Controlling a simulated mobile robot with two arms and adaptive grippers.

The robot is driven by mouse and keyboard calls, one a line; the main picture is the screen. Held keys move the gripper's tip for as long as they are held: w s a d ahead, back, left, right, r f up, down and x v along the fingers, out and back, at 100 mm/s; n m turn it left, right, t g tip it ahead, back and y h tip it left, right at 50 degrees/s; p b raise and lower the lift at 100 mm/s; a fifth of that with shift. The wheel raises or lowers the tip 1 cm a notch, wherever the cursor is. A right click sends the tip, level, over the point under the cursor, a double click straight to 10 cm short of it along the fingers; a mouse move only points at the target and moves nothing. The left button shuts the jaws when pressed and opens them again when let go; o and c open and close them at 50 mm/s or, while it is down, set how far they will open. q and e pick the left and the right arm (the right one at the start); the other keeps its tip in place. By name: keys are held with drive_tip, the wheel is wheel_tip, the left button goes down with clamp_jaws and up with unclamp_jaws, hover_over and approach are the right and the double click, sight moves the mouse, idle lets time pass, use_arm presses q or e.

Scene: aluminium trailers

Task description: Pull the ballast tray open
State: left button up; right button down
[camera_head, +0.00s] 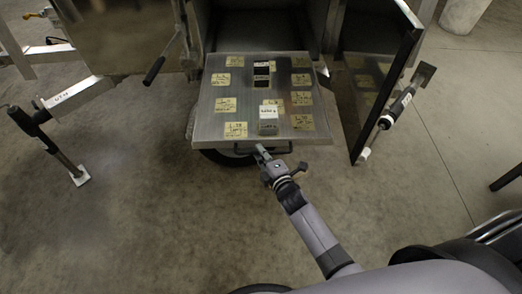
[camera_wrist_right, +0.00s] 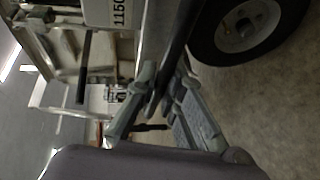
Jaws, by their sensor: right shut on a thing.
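The ballast tray (camera_head: 200,130) is a flat metal tray with yellow labelled patches on it. It sticks out from the trailer's open compartment in the head view. A dark bar handle (camera_head: 283,147) runs along its front edge. My right gripper (camera_head: 263,153) is at the handle, near its middle. In the right wrist view, my right gripper (camera_wrist_right: 150,100) is shut on the dark handle bar, which passes between its fingers. My left gripper does not show. A few small dark blocks (camera_head: 262,72) and a white-labelled block (camera_head: 268,112) sit on the tray.
An open door (camera_head: 385,95) stands right of the tray, with a jack-like post (camera_head: 397,107) beside it. A lever (camera_head: 154,70) hangs at the left. A wheel (camera_wrist_right: 240,25) is below the tray. The concrete floor (camera_head: 130,200) in front is clear.

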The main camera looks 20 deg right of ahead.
drive_tip(key=shift+s+a+f, duration=0.15)
drive_tip(key=shift+s+f, duration=0.1)
drive_tip(key=shift+f, duration=0.05)
drive_tip(key=c, duration=2.1)
unclamp_jaws()
drive_tip(key=shift+c, duration=0.2)
drive_tip(key=shift+o, duration=0.9)
drive_tip(key=shift+s+r, duration=0.1)
drive_tip(key=shift+r, duration=0.1)
drive_tip(key=v, duration=1.2)
drive_tip(key=shift+f, duration=0.1)
